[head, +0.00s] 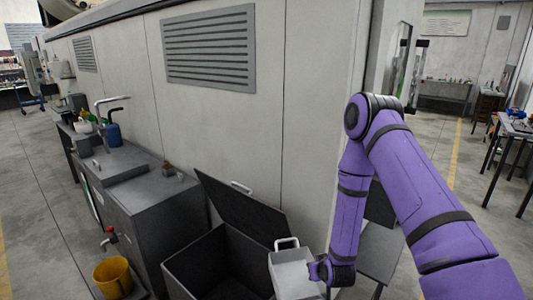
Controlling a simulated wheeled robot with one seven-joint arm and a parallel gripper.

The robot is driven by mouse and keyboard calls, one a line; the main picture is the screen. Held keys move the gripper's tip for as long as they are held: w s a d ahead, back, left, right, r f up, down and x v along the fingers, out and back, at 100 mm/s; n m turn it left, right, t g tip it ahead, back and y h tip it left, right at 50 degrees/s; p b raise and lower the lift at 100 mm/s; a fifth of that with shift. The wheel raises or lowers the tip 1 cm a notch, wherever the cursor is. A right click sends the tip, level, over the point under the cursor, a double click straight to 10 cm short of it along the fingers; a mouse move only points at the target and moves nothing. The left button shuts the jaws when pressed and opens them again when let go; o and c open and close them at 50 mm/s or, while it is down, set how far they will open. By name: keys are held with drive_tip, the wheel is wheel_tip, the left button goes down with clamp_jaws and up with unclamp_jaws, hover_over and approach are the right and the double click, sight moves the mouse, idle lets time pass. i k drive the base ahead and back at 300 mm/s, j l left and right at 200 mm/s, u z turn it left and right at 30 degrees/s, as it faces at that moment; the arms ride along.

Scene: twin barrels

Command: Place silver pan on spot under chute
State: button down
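A light silver-grey pan (291,274) with a raised handle on its far side is at the bottom of the head view, in front of the open bin's right side. My gripper (318,271), at the end of my purple arm, meets the pan's right edge. The fingers are too small and covered to tell whether they are closed on it. The pan's lower part is cut off by the frame, so what supports it is hidden. I cannot make out a chute or a marked spot under one.
A dark open bin (190,268) with its lid (243,208) raised stands against the grey wall. Left of it is a grey metal cabinet (152,209) and a yellow bucket (113,277) below a red valve (110,232). Floor is clear at far left; a table (517,128) stands right.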

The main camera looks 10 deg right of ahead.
sight(381, 242)
drive_tip(key=i+l, duration=0.1)
drive_tip(key=l, duration=0.3)
drive_tip(key=i+l, duration=0.1)
drive_tip(key=l, duration=0.3)
drive_tip(key=i+l, duration=0.1)
drive_tip(key=l, duration=0.35)
drive_tip(key=i+l, duration=0.1)
drive_tip(key=l, duration=0.3)
drive_tip(key=i+l, duration=0.15)
drive_tip(key=l, duration=0.15)
drive_tip(key=i+l, duration=0.1)
drive_tip(key=l, duration=0.2)
drive_tip(key=z, duration=0.05)
